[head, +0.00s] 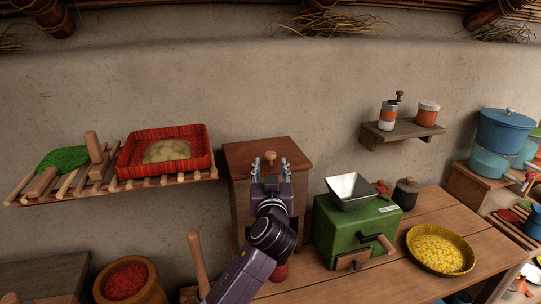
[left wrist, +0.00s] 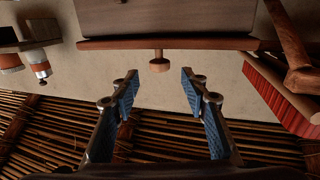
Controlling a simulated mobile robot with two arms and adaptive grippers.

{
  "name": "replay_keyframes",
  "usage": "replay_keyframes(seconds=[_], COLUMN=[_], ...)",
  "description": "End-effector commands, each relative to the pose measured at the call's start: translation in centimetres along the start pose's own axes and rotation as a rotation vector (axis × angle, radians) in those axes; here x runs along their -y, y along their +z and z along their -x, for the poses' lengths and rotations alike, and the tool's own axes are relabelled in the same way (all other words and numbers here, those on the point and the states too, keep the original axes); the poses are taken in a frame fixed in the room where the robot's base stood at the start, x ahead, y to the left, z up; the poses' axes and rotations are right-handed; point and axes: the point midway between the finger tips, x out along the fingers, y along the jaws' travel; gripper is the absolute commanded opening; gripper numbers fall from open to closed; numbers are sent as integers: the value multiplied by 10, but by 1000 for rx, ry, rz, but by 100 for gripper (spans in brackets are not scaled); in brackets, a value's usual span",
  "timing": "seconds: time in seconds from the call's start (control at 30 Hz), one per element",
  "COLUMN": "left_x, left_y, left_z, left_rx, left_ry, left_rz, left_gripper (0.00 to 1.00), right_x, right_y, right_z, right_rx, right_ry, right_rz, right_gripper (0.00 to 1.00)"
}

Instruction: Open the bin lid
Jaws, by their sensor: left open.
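The wooden bin (head: 240,205) stands against the wall in the middle of the head view, with its reddish-brown lid (head: 245,152) shut on top. A small round wooden knob (head: 270,157) sits on the lid. My left gripper (head: 271,169) is open and empty in front of the knob, its two blue-padded fingers apart. In the upside-down left wrist view, the knob (left wrist: 160,63) hangs from the lid edge (left wrist: 165,44) just beyond and between the open fingertips (left wrist: 160,80), not touching them. My arm hides part of the bin's front. My right gripper does not show.
Right of the bin, a green grinder (head: 350,232) with a metal hopper and a yellow basket (head: 440,249) stand on the wooden table (head: 395,275). Left is a slatted shelf (head: 70,190) with a red tray (head: 165,176). Above the lid is clear.

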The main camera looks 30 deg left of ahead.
Motion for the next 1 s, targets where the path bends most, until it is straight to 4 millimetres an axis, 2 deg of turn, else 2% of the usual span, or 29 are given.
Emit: replay_keyframes(seconds=[0.1,0.3,0.47,0.7,1.0], left_x=[0,0,0,0,0], left_y=[-4,-1,0,1,1], left_z=[-20,-44,-51,-52,-51], left_rx=[0,2,3,3,3], left_ry=[-1,0,1,1,1], left_rz=[-4,-3,-2,-1,-2], left_gripper=[41,41,41,41,9], right_x=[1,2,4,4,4], right_y=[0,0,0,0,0], right_z=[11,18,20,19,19], right_rx=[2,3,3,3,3], right_ry=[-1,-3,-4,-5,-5], right_rz=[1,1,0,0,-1], right_gripper=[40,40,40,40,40])
